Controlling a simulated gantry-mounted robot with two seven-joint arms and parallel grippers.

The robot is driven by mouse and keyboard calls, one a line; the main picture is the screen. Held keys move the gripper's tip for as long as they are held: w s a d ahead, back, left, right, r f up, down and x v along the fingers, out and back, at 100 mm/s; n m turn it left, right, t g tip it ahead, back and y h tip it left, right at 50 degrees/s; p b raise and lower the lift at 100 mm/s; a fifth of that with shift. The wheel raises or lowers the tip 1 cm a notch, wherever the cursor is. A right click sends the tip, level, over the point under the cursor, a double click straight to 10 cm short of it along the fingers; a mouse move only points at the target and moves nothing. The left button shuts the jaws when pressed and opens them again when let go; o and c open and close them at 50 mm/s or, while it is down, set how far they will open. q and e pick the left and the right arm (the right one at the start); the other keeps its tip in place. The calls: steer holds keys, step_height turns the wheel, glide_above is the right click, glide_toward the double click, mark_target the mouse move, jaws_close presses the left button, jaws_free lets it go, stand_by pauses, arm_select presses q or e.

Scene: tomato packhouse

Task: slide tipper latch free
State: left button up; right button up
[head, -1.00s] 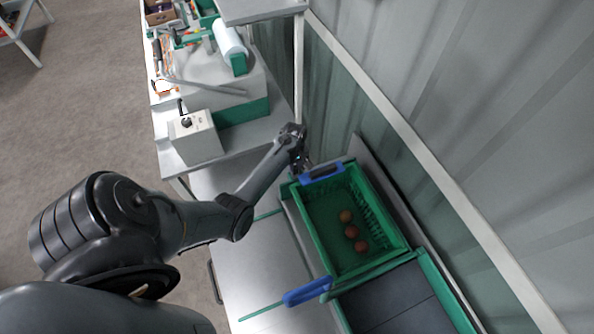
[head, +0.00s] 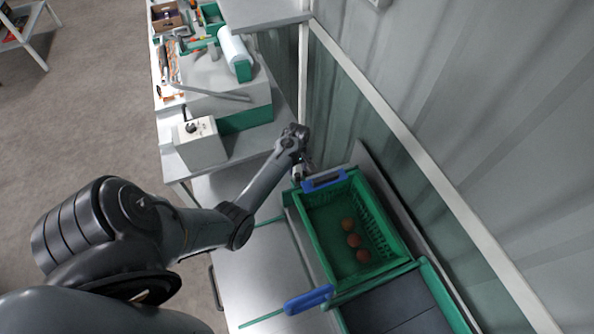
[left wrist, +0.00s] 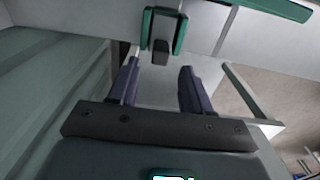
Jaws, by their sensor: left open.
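The tipper holds a green crate (head: 318,250) with a blue clamp-like piece (head: 323,181) at its far end and another blue piece (head: 309,298) at its near left corner. My left gripper (head: 304,172) is at the crate's far left corner, close to the far blue piece. In the left wrist view my left gripper (left wrist: 159,70) is open, with its two fingers apart. Just ahead of the fingertips is a green bracket (left wrist: 148,28) with a dark block (left wrist: 160,52) between its arms, possibly the latch. I cannot tell whether the fingers touch it. My right gripper is not in view.
Several round reddish tomatoes (head: 353,240) lie in the crate. A ribbed wall (head: 480,140) stands close on the right. A white box with a knob (head: 201,144) and a grey-green machine (head: 230,100) stand on the bench behind. The steel top (head: 255,275) left of the crate is mostly clear.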

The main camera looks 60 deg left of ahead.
mark_target(297, 174)
arm_select(q)
step_height(297, 174, up, 8)
steer(key=shift+f, duration=0.15)
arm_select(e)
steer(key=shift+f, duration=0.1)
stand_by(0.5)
